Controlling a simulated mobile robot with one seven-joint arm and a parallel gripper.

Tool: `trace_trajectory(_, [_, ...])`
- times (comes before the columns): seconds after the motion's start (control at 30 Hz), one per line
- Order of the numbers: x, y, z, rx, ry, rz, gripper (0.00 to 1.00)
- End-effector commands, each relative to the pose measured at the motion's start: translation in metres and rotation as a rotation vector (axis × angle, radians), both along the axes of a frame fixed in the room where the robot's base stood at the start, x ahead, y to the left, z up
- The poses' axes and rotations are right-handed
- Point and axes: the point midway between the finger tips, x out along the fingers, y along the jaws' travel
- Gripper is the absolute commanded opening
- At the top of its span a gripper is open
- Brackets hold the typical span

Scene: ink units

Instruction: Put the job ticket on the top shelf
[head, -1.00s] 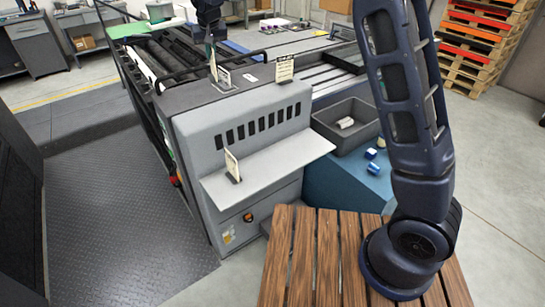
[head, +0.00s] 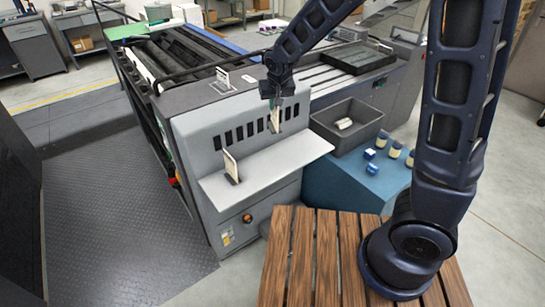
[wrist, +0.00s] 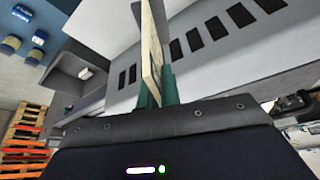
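My gripper (head: 276,103) is shut on a cream job ticket (head: 275,120), which hangs upright below it, in front of the dark vent slots of the grey machine panel. In the wrist view the ticket (wrist: 152,45) stands edge-on between the green fingers (wrist: 155,92). Below it, a light grey ledge (head: 275,158) juts from the panel; the held ticket is apart from it. Another cream ticket (head: 231,165) stands upright at the left of this ledge. The machine's flat top (head: 190,97) carries a white card (head: 223,78) in a holder. Which surface is the top shelf is not marked.
A grey bin (head: 362,145) with a white item stands right of the ledge. Blue and cream containers (head: 396,150) sit on a teal surface (head: 345,185). A slatted wooden surface (head: 300,260) is in front. The ledge's middle and right are clear.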

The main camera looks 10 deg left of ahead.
Motion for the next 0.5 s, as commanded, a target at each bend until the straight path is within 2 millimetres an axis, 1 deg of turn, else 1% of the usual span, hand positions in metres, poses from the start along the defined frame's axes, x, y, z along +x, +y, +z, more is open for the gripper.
trace_trajectory(0.03, [-0.001,-0.001,-0.010,-0.004,0.002,0.000,0.00])
trace_trajectory(0.2, [0.000,-0.001,-0.047,-0.005,0.003,-0.002,0.00])
trace_trajectory(0.5, [0.000,-0.002,-0.108,-0.004,0.003,-0.003,0.00])
